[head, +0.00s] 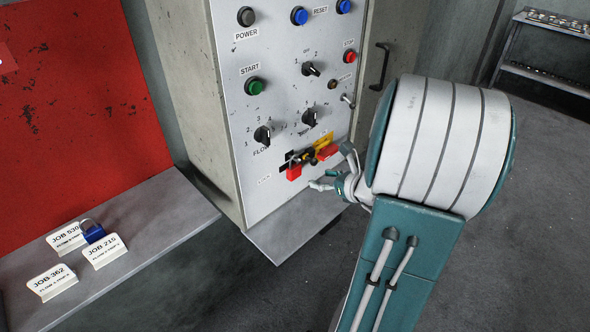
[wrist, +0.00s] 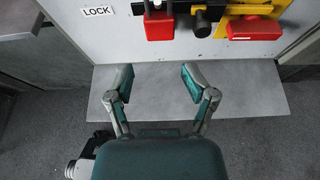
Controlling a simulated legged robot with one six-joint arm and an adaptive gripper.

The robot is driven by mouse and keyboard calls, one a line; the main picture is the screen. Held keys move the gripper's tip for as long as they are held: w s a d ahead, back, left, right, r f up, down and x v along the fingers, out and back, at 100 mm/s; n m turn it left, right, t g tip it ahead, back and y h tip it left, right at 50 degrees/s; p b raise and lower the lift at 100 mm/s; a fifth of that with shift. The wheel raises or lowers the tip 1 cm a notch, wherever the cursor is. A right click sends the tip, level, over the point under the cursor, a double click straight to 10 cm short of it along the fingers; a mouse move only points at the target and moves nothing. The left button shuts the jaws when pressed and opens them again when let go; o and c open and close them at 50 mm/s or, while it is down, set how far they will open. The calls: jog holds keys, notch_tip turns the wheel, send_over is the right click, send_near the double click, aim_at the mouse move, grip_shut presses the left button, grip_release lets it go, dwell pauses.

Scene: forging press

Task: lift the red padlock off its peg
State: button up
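The red padlock (head: 294,172) hangs upright low on the front of the grey control cabinet. In the wrist view the padlock (wrist: 159,27) is at the top, right of the LOCK label (wrist: 97,13); its peg is not clearly seen. My gripper (head: 333,168) is in front of the panel's lower part, right of the padlock in the head view. In the wrist view my gripper (wrist: 157,76) is open and empty, its fingers apart below the padlock and not touching it.
A grey ledge (wrist: 230,98) juts out below the panel. A blue padlock (head: 93,233) and job cards (head: 104,251) lie on the left shelf (head: 150,226).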

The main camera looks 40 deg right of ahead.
aim_at(297, 169)
jog(key=x, duration=0.7)
jog(key=r+x, duration=0.1)
jog(key=x, duration=0.3)
jog(key=shift+w, duration=0.2)
jog(key=c, duration=0.9)
